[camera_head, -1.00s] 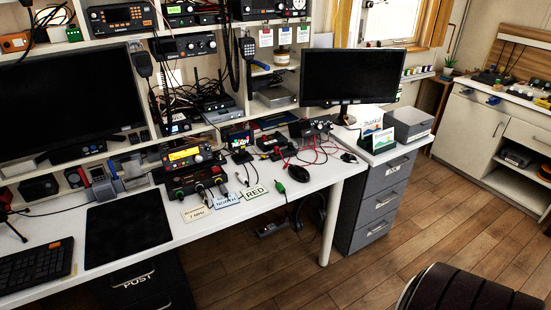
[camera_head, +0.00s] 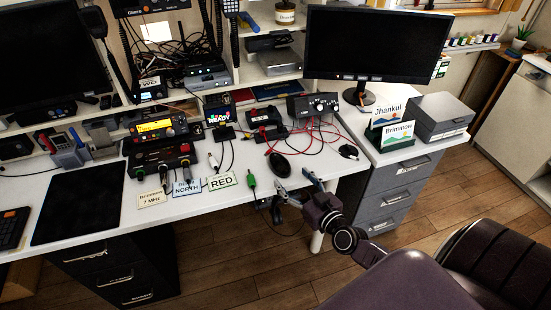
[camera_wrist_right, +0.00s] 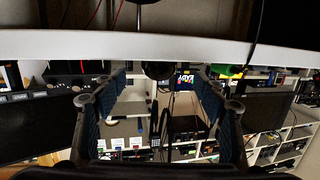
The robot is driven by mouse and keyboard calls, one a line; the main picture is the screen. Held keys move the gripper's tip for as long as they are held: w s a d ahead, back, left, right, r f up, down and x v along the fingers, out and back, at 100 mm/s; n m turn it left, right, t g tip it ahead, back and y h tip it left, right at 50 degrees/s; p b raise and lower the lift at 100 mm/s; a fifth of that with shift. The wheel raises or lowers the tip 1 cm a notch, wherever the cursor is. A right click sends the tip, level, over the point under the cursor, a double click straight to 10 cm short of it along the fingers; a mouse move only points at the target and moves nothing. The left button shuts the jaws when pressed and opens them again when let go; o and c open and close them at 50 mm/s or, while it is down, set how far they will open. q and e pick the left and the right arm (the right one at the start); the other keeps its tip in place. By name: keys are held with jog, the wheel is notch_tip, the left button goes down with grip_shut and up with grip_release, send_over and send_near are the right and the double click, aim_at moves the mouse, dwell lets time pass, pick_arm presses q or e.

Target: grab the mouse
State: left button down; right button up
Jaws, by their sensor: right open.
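The black mouse (camera_head: 279,165) lies on the white desk near its right front edge, among red cables, in the head view. My right gripper (camera_head: 296,183) is open, with its fingers pointing toward the mouse at the desk's front edge. It is just in front of the mouse and appears apart from it. In the right wrist view my gripper (camera_wrist_right: 160,76) has its two fingers wide apart with nothing held between them. A dark rounded shape shows between them by the desk edge; I cannot tell whether it is the mouse. My left gripper is not in view.
The desk edge (camera_wrist_right: 150,47) crosses the right wrist view close to the fingers. A green-tipped cable (camera_head: 251,182) and a RED card (camera_head: 221,181) lie left of the mouse. A grey drawer cabinet (camera_head: 385,200) stands to the right. A monitor (camera_head: 372,44) stands behind.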

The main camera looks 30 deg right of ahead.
aim_at(282, 166)
jog(key=shift+w+a, duration=0.1)
jog(key=shift+w, duration=1.1)
jog(key=shift+w+d+f+b, duration=0.1)
jog(key=shift+w+f+b, duration=0.1)
jog(key=shift+w, duration=0.65)
jog(key=shift+w+d+f+b, duration=0.15)
jog(key=shift+w+b, duration=0.1)
jog(key=shift+w, duration=0.65)
jog(key=shift+w+d+f+b, duration=0.1)
jog(key=shift+w+f+b, duration=0.1)
jog(key=shift+w, duration=0.65)
jog(key=shift+c, duration=0.3)
jog(key=c, duration=1.2)
